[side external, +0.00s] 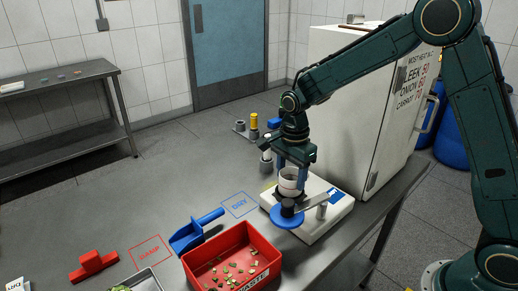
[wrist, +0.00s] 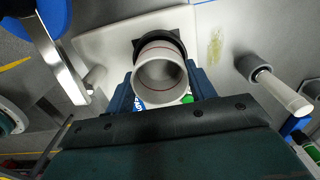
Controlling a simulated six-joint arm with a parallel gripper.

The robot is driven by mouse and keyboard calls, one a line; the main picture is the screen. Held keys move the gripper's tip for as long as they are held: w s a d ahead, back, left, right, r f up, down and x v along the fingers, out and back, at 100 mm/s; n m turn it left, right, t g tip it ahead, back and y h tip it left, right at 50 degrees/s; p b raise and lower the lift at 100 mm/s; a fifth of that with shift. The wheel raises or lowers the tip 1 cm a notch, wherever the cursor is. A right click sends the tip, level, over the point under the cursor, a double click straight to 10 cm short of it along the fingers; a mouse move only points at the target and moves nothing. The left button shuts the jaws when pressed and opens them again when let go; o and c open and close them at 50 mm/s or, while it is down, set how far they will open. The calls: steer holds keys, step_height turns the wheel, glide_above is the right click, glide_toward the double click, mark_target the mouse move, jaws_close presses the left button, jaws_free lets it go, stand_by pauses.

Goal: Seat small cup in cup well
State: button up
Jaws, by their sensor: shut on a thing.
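The small cup (wrist: 160,82) is white with a thin dark red line inside; it also shows in the side view (side external: 289,182). My gripper (wrist: 161,92) is shut on it, a blue finger on each side; in the side view my gripper (side external: 292,162) points down at the white instrument (side external: 315,226). A black ring-shaped holder (wrist: 181,43), which looks like the cup well, shows just behind and below the cup. The cup overlaps it and looks upright. I cannot tell whether the cup touches the well or sits in it, since the cup hides its inside.
A blue disc (side external: 287,218) and a metal swing arm (side external: 312,202) are close in front of the cup. A red waste bin (side external: 231,258) and blue scoop (side external: 190,235) lie to the left. A grey holder with a white handle (wrist: 262,73) stands beside the instrument.

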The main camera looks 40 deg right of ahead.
steer(key=shift+f, duration=0.6)
steer(key=o, duration=1)
steer(key=shift+o, duration=0.2)
steer(key=shift+r, duration=0.1)
step_height(320, 180, up, 14)
